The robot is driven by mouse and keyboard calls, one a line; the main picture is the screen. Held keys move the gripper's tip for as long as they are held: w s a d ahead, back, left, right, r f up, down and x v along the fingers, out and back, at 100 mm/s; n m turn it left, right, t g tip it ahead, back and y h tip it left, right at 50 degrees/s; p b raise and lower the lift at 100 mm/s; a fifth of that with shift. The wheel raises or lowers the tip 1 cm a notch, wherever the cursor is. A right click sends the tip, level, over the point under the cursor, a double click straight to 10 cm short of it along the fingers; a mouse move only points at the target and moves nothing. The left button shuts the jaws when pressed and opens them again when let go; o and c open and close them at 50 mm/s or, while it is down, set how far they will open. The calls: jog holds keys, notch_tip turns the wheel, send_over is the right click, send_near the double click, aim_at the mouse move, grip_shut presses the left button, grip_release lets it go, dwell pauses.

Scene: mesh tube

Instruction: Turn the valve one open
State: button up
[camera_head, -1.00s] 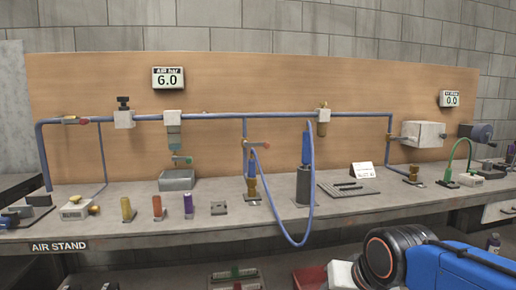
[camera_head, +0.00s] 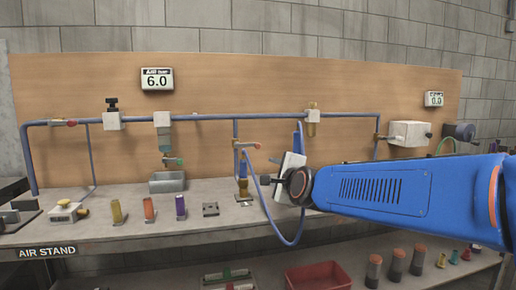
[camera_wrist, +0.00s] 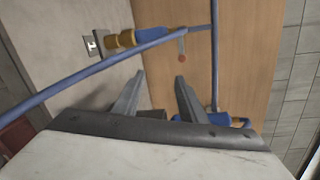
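A small valve with a red-tipped lever (camera_head: 247,145) sits on the middle drop pipe; no label shows whether it is valve one. In the wrist view a red lever tip (camera_wrist: 181,58) shows ahead, just beyond the right finger. My gripper (camera_head: 266,180) is beside the drop pipe, right of and below that valve. In the wrist view my gripper (camera_wrist: 160,76) has its fingers apart with nothing between them, not touching the lever. Another red-handled valve (camera_head: 70,122) is on the pipe's left end, and one with a red and green handle (camera_head: 172,161) hangs under the filter.
A blue hose (camera_wrist: 90,75) crosses close before my fingers in the wrist view. A brass and blue coupling (camera_wrist: 125,40) is at upper left. The left gauge (camera_head: 156,79) reads 6.0 and the right one (camera_head: 434,99) 0.0. Small cylinders stand on the bench (camera_head: 120,230).

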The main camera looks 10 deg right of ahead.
aim_at(259, 147)
jog(key=w+r+m, duration=0.1)
jog(key=w, duration=0.6)
jog(key=w+r+m+t, duration=0.1)
jog(key=w, duration=0.6)
jog(key=w+r+m+h, duration=0.1)
jog(key=w+m, duration=0.1)
jog(key=w, duration=0.4)
jog(key=shift+w+d+r+t, duration=0.2)
jog(key=shift+w+d+t, duration=0.1)
jog(key=shift+w, duration=0.1)
jog(key=shift+c, duration=0.7)
